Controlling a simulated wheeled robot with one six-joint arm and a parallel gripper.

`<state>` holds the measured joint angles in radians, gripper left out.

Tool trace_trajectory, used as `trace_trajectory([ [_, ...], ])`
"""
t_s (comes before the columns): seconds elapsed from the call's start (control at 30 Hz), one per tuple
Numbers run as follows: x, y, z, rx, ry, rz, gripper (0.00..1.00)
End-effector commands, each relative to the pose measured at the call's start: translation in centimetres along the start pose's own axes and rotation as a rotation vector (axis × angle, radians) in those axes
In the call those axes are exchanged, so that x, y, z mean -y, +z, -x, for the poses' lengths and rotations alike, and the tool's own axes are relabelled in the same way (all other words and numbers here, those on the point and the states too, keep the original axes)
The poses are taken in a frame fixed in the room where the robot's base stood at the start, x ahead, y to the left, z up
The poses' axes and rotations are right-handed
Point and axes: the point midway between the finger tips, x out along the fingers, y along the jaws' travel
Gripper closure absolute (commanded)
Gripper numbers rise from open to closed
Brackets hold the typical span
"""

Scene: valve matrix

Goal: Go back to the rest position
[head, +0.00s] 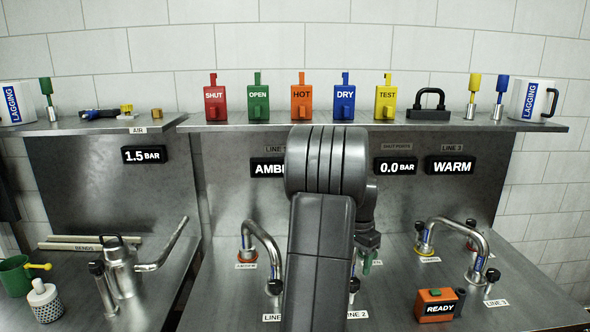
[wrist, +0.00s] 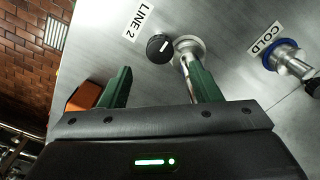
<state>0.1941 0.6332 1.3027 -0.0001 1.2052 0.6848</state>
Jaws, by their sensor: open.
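My gripper (wrist: 160,90) is open in the wrist view, with its two green fingers apart and nothing between them. A black knob (wrist: 160,47) with a white mark and a metal pipe fitting (wrist: 188,50) beside it lie beyond the fingers, near the LINE 2 label (wrist: 140,20). The right finger overlaps the pipe in the picture; I cannot tell whether they touch. In the head view my arm (head: 322,230) stands in front of the middle of the bench and hides much of it. A green fingertip (head: 367,264) shows just right of the arm, above the bench.
Bent pipes stand left (head: 262,240) and right (head: 460,232) of my arm. An orange READY box (head: 436,305) is at front right. Several coloured tags, including a red SHUT tag (head: 215,98), line the shelf (head: 385,122).

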Motion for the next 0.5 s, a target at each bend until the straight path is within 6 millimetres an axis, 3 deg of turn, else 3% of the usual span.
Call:
trace_trajectory([
  [0.3, -0.1, 0.1, -6.5, 0.005, 0.004, 0.000, 0.43],
  [0.5, 0.0, 0.0, -6.3, 0.000, 0.000, 0.163, 0.43],
])
